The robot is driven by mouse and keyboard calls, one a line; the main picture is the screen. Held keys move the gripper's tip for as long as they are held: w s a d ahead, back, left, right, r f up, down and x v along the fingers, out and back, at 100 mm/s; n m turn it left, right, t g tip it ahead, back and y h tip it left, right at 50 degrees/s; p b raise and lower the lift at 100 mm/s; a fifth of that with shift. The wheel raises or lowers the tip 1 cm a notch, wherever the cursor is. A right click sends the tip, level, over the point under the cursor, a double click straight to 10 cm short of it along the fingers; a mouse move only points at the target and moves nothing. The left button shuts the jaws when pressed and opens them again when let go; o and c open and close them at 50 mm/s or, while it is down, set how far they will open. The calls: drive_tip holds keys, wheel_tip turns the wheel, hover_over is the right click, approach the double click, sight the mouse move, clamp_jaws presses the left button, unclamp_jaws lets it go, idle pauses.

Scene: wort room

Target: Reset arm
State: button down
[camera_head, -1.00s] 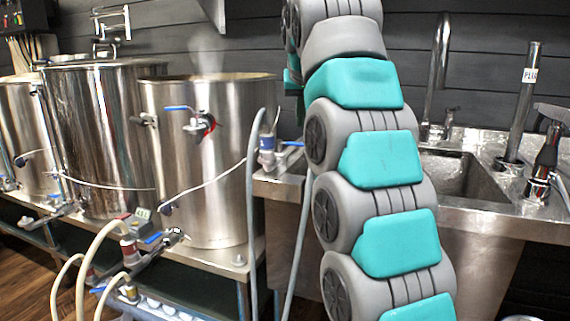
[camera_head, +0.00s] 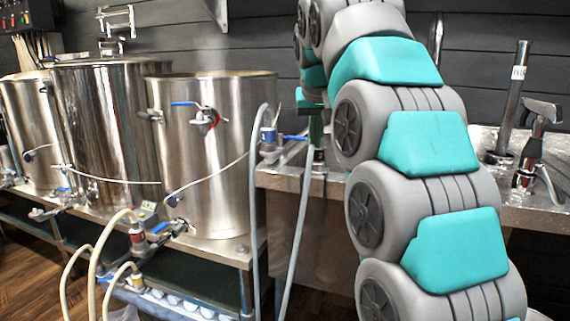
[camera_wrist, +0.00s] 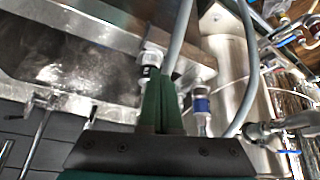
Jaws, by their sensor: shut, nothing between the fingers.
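My arm (camera_head: 425,145), grey with teal covers, rises across the right half of the head view and bends over at the top. My gripper (camera_head: 316,135) hangs behind it, partly hidden, with its green fingers pointing down near the sink's left end. In the wrist view my gripper (camera_wrist: 161,80) shows its dark green fingers together and empty. The fingertips overlap a metal fitting (camera_wrist: 151,58) at the sink edge in that view. I cannot tell whether they touch it.
Steel kettles (camera_head: 215,150) stand left on a low metal bench (camera_head: 215,250). A grey hose (camera_head: 300,235) hangs close to my gripper, by a blue-banded valve (camera_head: 268,137). The steel sink (camera_head: 280,178) is behind my arm; a sprayer (camera_head: 533,150) stands right.

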drive_tip(key=s+d+f+g, duration=0.2)
drive_tip(key=s+d+f, duration=0.1)
drive_tip(key=s+f, duration=0.8)
drive_tip(key=s+d+f+g, duration=0.2)
drive_tip(key=s+f, duration=0.9)
drive_tip(key=s, duration=0.6)
drive_tip(key=s+d+f+g, duration=0.3)
drive_tip(key=s+f+g, duration=0.1)
drive_tip(key=s+f, duration=0.7)
drive_tip(key=s, duration=0.3)
drive_tip(key=shift+s+d+f+m, duration=0.3)
drive_tip(key=shift+s+f, duration=0.05)
drive_tip(key=shift+s, duration=0.05)
